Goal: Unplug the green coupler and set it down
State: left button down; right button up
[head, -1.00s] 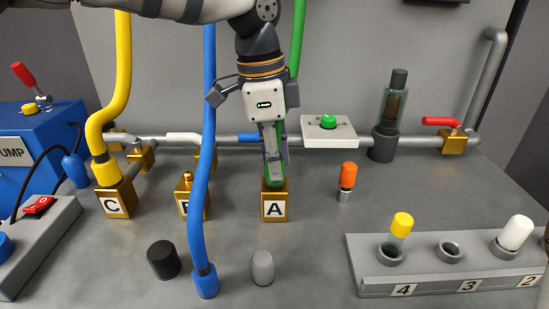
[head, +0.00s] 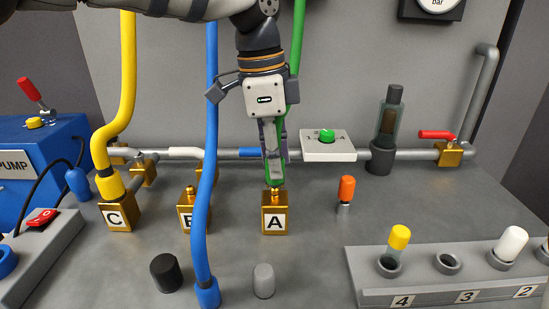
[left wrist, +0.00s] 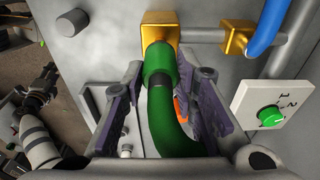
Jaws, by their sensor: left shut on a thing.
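My left gripper (head: 275,178) hangs above brass block A (head: 274,222) and is shut on the green coupler (head: 275,183). The coupler sits at the end of a green hose (head: 297,60) that runs up behind the gripper. A little brass shows between the coupler's lower end and the block; I cannot tell whether they still touch. In the left wrist view, the coupler (left wrist: 158,65) lies between the two fingers, its end close to the brass block (left wrist: 153,22). What seems to be my right gripper (left wrist: 45,80) is small at that view's left; its jaws are unclear.
A blue hose (head: 203,180) hangs left of block A, near block B (head: 188,220). A yellow hose (head: 125,80) goes to block C (head: 115,215). An orange-capped piece (head: 346,190), a grey plug (head: 263,280) and a numbered rack (head: 420,285) stand nearby. Bench (head: 320,245) is clear between.

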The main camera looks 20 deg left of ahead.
pick_arm(q)
jog(key=shift+r, duration=2.05)
jog(key=shift+d, duration=0.1)
